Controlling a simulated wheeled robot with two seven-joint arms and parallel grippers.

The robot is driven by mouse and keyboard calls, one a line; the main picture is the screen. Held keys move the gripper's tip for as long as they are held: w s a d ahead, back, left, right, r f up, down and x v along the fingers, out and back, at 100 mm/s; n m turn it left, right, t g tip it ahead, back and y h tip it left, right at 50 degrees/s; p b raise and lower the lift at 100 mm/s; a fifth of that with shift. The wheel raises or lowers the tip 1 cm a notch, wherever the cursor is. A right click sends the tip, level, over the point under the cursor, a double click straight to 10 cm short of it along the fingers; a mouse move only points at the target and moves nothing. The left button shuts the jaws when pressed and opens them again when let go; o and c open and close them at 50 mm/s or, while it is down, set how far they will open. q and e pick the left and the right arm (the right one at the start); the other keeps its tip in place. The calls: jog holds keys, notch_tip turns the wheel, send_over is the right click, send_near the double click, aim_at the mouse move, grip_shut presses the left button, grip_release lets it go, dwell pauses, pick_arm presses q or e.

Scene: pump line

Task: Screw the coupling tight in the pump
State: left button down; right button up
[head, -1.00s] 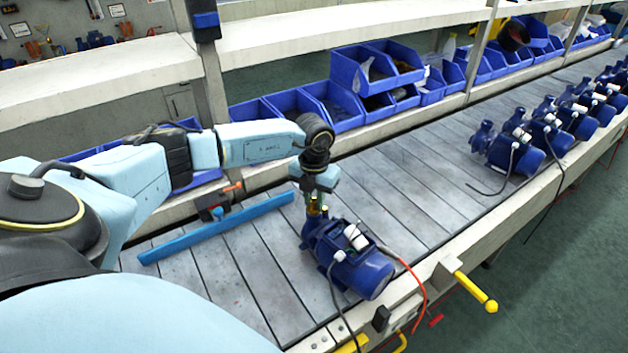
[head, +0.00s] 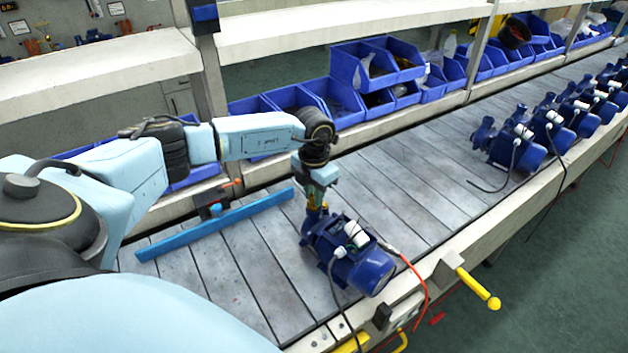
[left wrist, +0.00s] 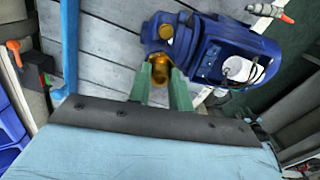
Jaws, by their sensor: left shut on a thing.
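The blue pump (head: 350,256) stands on the slatted line in front of me, and it also shows in the left wrist view (left wrist: 215,48). My left gripper (head: 316,203) points down over the pump's port end. In the left wrist view its two green fingers (left wrist: 161,72) are shut on the brass coupling (left wrist: 160,62), which sits at the pump's port; how deep it is screwed in cannot be told. A second brass opening (left wrist: 166,32) shows on the pump body close by. My right gripper is not in view.
A blue bar (head: 215,224) lies across the line left of the pump. Several more pumps (head: 515,146) stand farther right. Blue bins (head: 330,105) line the back. A yellow handle (head: 478,288) sticks out at the front edge.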

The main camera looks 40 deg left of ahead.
pick_arm(q)
jog(key=shift+f+m+b, duration=0.1)
jog(key=shift+m+b, duration=0.35)
jog(key=shift+m, duration=1.25)
jog(key=shift+b, duration=0.3)
jog(key=shift+m+b, duration=0.45)
jog(key=shift+m, duration=1.15)
jog(key=c, duration=1.3)
grip_release()
jog(key=shift+c, duration=0.2)
